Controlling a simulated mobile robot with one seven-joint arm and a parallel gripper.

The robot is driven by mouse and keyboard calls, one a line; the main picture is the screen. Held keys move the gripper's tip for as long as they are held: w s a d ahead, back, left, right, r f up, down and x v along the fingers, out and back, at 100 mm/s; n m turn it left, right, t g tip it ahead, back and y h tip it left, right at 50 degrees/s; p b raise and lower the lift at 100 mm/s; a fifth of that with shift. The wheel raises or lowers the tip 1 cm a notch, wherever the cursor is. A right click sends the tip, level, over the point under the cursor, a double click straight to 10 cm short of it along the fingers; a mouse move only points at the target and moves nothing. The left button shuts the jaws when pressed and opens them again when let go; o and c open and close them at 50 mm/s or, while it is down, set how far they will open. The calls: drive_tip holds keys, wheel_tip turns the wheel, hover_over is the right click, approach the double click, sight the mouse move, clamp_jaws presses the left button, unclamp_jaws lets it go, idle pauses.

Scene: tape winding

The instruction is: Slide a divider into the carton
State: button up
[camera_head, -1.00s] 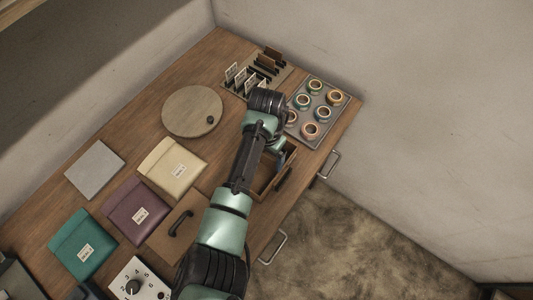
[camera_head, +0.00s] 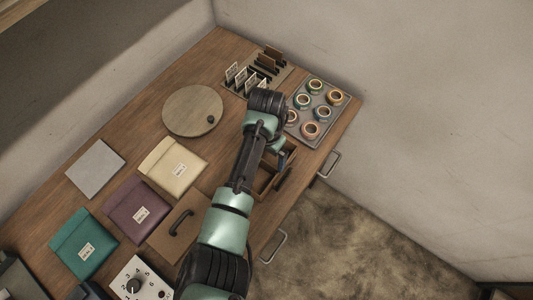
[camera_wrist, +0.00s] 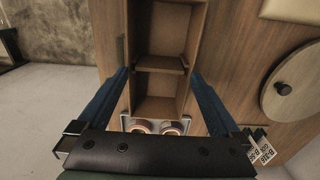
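The carton is an open brown box (camera_head: 263,186) near the table's front edge, partly hidden behind my arm. The wrist view shows its rim (camera_wrist: 199,50) and a crosswise divider (camera_wrist: 160,66) standing inside, parting two visible compartments. My gripper (camera_wrist: 160,76) is over the carton, its two blue fingers wide apart, one toward each long side, with nothing seen between them. In the head view my gripper (camera_head: 284,157) is small and partly hidden at the carton's far end. Dark brown plates (camera_head: 268,63), perhaps more dividers, stand in a slotted rack at the back.
A grey tray (camera_head: 322,139) of tape rolls lies right beside the carton. A round turntable (camera_head: 192,110), label cards (camera_head: 240,76), cream (camera_head: 173,168), purple (camera_head: 137,210) and teal (camera_head: 84,243) pouches and a lid with a black handle (camera_head: 180,223) occupy the table.

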wheel_tip(320, 180, up, 13)
drive_tip(key=b, duration=0.1)
drive_tip(key=shift+b, duration=0.4)
idle(0.5)
drive_tip(key=w+d+r+t+h, duration=0.1)
drive_tip(key=w+d+r+t, duration=0.4)
drive_tip(key=w+r, duration=0.25)
drive_tip(key=w+d+r+n+t+h, duration=0.15)
drive_tip(key=r+t, duration=0.25)
drive_tip(key=r, duration=0.6)
drive_tip(key=w+d+r+n+t+h, duration=0.1)
drive_tip(key=w+r+t, duration=0.1)
drive_tip(key=r+t, duration=0.5)
drive_tip(key=s+a+r+n+t, duration=0.1)
drive_tip(key=s+a+r+t, duration=0.15)
drive_tip(key=r, duration=0.75)
drive_tip(key=s+a+r+n+t, duration=0.1)
drive_tip(key=s+r+t, duration=0.2)
drive_tip(key=r, duration=0.7)
drive_tip(key=s+a+r+n+t+y, duration=0.2)
drive_tip(key=s+r+t, duration=0.4)
drive_tip(key=s+r, duration=0.5)
drive_tip(key=shift+s+a+n+y+b, duration=0.35)
drive_tip(key=shift+s+a+y, duration=0.4)
drive_tip(key=shift+s+a, duration=0.2)
